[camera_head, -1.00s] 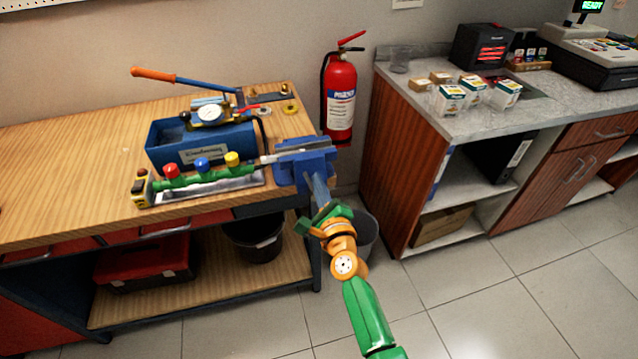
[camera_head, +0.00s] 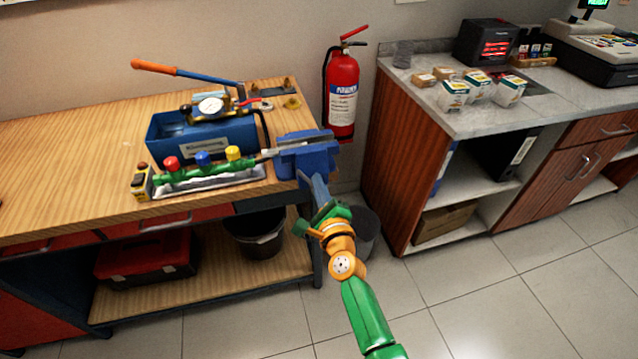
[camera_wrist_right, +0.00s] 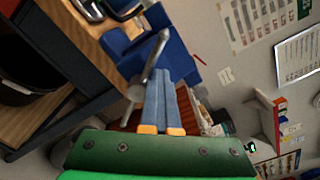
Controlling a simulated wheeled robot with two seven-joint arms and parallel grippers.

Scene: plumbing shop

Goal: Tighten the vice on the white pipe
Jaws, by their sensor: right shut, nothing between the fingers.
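The blue vice (camera_head: 308,158) is fixed at the right front corner of the workbench. A short pale pipe end (camera_head: 268,153) reaches its left side beside the green manifold; I cannot tell clearly how the jaws sit on it. My right gripper (camera_head: 315,180) points up at the front of the vice, with its fingers together and empty. In the right wrist view the blue fingers (camera_wrist_right: 168,75) lie side by side, close to a grey bar (camera_wrist_right: 155,57) that crosses in front of the blue vice (camera_wrist_right: 175,60). Whether they touch it I cannot tell. My left gripper is out of view.
On the workbench stand a blue pressure pump (camera_head: 205,135) with an orange-handled lever and a green manifold (camera_head: 205,175) with coloured caps. A fire extinguisher (camera_head: 341,95) hangs behind the vice. A counter (camera_head: 480,115) stands to the right.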

